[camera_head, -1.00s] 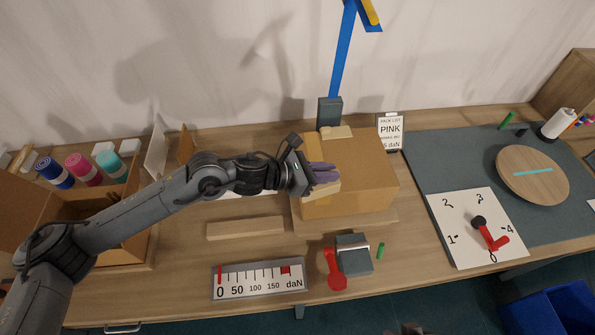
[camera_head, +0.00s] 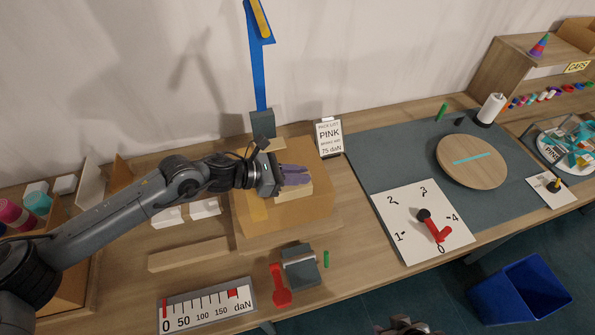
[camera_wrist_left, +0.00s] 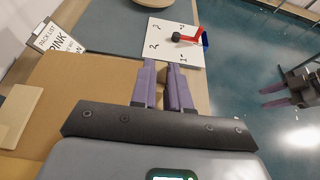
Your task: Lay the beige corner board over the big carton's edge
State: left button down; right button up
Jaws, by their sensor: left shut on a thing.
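The big carton (camera_head: 318,212) stands on the table in the middle of the head view; its brown top also shows in the left wrist view (camera_wrist_left: 85,80). My left gripper (camera_head: 308,175) is over the carton's top with its purple fingers pointing right. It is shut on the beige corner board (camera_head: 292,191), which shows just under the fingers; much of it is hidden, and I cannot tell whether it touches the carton. In the left wrist view the fingers (camera_wrist_left: 162,68) are close together. My right gripper (camera_wrist_left: 266,97) is open and empty at the right of the wrist view.
A beige bar (camera_head: 188,254) lies left of the carton. A force gauge (camera_head: 205,305) and red-handled device (camera_head: 299,265) are in front. A dial board (camera_head: 405,240) lies right.

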pick_arm(q)
jog(key=shift+f+b, duration=0.55)
jog(key=shift+f, duration=1.8)
jog(key=shift+w+f+b, duration=0.2)
jog(key=shift+f+b, duration=1)
jog(key=shift+b, duration=0.15)
jog(key=c, duration=1)
grip_release()
jog(key=shift+a, duration=0.1)
jog(key=b+v, duration=0.1)
jog(key=v, duration=0.9)
jog(key=shift+s+a+r, duration=0.1)
jog(key=shift+s+a, duration=0.05)
jog(key=shift+a, duration=0.15)
